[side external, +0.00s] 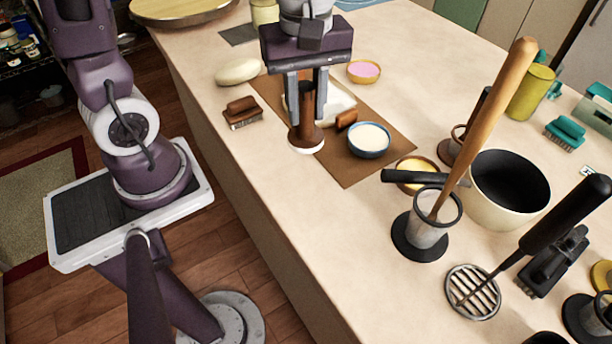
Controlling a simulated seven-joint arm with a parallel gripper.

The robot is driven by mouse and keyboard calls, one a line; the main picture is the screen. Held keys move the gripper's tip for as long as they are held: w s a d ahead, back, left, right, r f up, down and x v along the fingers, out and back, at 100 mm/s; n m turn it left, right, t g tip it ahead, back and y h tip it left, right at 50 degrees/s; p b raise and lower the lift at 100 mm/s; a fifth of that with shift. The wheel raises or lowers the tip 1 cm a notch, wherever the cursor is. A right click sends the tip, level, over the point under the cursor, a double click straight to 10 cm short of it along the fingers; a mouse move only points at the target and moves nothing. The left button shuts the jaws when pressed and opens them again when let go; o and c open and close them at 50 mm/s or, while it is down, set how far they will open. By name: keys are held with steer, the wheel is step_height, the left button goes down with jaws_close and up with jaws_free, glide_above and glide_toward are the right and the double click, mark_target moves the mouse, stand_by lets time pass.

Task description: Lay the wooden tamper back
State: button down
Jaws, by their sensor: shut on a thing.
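My gripper (306,118) is shut on the wooden tamper (306,136), a dark brown piece with a narrow handle and a wider, pale-edged foot. The tamper is upright between the two fingers, foot down. It shows at the left edge of the brown mat (358,170). I cannot tell whether its foot touches the surface or hangs just above it. The fingers hide part of its handle. A pale flat thing (338,106) lies behind it on the mat, partly hidden.
A small brown piece (346,119) and a blue bowl of white stuff (369,139) are close on the right. A brown brush (243,112) and a pale oval (238,72) are left. A pink-filled bowl (364,71) stands behind. Bare counter (300,225) lies in front.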

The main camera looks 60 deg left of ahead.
step_height(320, 180, down, 10)
steer(key=shift+r, duration=0.15)
stand_by(0.3)
steer(key=shift+f, duration=0.25)
steer(key=c, duration=1.2)
jaws_free()
steer(key=shift+r, duration=0.1)
